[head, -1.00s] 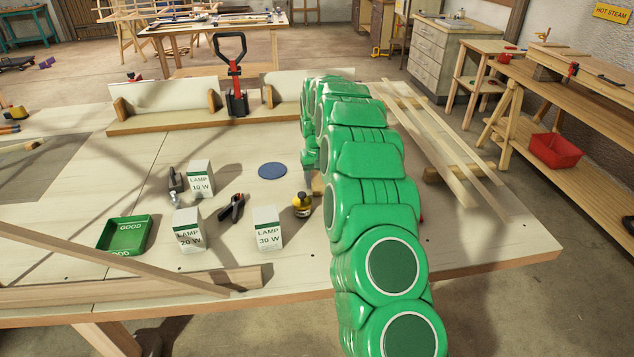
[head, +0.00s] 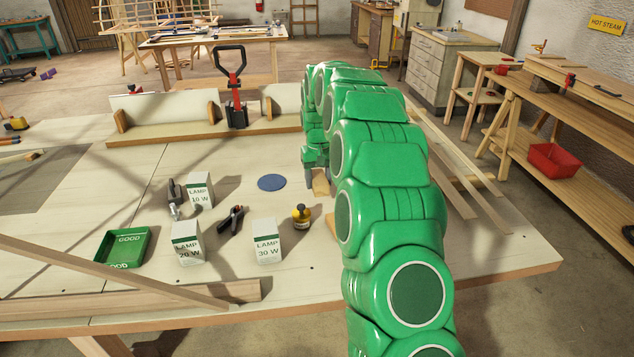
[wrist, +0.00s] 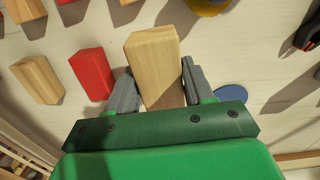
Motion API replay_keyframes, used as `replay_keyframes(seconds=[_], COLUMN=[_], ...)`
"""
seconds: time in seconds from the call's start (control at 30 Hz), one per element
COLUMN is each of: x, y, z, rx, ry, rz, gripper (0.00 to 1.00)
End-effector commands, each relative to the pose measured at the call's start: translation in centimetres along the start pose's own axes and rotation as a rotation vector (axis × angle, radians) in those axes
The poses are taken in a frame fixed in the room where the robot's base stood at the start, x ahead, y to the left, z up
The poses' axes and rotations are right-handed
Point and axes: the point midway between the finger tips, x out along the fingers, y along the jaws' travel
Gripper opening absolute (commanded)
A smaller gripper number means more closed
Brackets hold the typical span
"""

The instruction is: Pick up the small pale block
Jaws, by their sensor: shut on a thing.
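The small pale block (wrist: 153,62) is a light wooden piece standing between my two grey fingers in the wrist view. My gripper (wrist: 156,88) is shut on it, with one finger on each side. In the head view my gripper (head: 312,181) is low over the table, right of the blue disc, and part of a pale block (head: 321,183) shows beside a fingertip. My green arm hides much of that area. I cannot tell whether the block is clear of the table.
In the wrist view a red block (wrist: 92,73) stands close left of my fingers, with a browner wooden block (wrist: 37,79) beyond it. The blue disc (head: 272,183), yellow-and-black item (head: 301,216), black clamp (head: 231,219) and lamp boxes (head: 267,241) stand left of my arm.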

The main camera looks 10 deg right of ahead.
Motion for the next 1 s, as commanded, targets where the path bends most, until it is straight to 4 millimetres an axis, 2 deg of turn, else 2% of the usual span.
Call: replay_keyframes(seconds=[0.1,0.6,0.8,1.0], x=[-1.7,-4.4,-5.0,-5.5], y=[-0.1,-0.5,-0.6,-0.7], z=[1.2,7.2,9.1,10.0], rx=[0.0,0.0,-0.001,0.0], ry=[0.004,0.004,0.0,0.002], rz=[0.0,0.001,0.0,0.0], gripper=[0.2,0.2,0.2,0.2])
